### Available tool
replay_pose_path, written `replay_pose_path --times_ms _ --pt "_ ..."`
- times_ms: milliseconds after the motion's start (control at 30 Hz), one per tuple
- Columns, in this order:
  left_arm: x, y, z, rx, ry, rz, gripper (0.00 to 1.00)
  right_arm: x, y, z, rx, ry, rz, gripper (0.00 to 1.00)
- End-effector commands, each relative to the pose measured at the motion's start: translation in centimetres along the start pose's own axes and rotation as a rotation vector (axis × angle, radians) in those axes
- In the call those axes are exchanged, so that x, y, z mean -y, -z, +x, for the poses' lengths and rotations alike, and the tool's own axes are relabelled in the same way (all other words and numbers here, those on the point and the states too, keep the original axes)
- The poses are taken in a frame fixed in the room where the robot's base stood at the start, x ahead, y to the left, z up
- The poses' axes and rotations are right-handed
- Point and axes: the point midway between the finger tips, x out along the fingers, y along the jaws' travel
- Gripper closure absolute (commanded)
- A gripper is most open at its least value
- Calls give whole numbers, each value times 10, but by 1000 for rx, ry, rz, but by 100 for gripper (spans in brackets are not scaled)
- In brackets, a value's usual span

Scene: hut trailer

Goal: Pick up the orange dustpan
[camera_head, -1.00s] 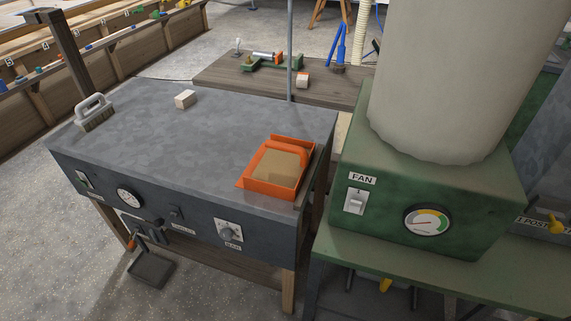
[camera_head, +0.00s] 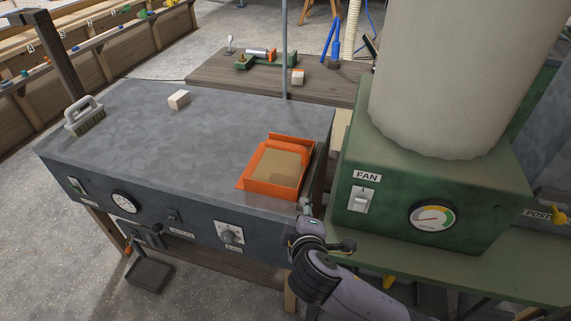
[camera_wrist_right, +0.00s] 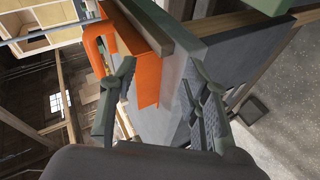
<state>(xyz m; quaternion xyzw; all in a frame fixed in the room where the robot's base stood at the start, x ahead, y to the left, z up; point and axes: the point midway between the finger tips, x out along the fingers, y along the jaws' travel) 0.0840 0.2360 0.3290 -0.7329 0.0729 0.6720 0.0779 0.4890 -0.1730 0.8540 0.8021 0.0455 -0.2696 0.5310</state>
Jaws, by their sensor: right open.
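The orange dustpan (camera_head: 248,187) lies on the grey bench top (camera_head: 205,140) near its front right corner, with a tan, sand-like fill in it. My right gripper (camera_head: 305,205) is at the bench's front right corner, just right of the dustpan and low beside it. In the right wrist view the dustpan (camera_wrist_right: 146,75) shows close ahead, its edge between the open fingers (camera_wrist_right: 160,100) or just beyond them. I cannot tell whether a finger touches it. The gripper holds nothing that I can see. My left gripper is not in view.
The green fan box (camera_head: 445,165) with a large pale duct stands close on the right. The bench's middle is clear. A lower wooden table (camera_head: 220,72) with tools stands behind.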

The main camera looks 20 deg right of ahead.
Motion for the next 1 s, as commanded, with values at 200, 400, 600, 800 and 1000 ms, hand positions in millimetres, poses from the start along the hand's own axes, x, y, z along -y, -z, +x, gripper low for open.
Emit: replay_pose_path --times_ms 200,400,600,800,1000 --pt "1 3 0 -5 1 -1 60 -62 40 -6 -82 -258 -232 57" --pt "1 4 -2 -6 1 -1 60 -78 49 6 -91 -315 -281 57" --pt "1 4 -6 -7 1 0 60 -91 54 47 -90 -313 -278 57" --pt "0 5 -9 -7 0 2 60 -102 59 86 -90 -310 -276 57" --pt "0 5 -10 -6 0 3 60 -106 62 106 -93 -308 -274 57"
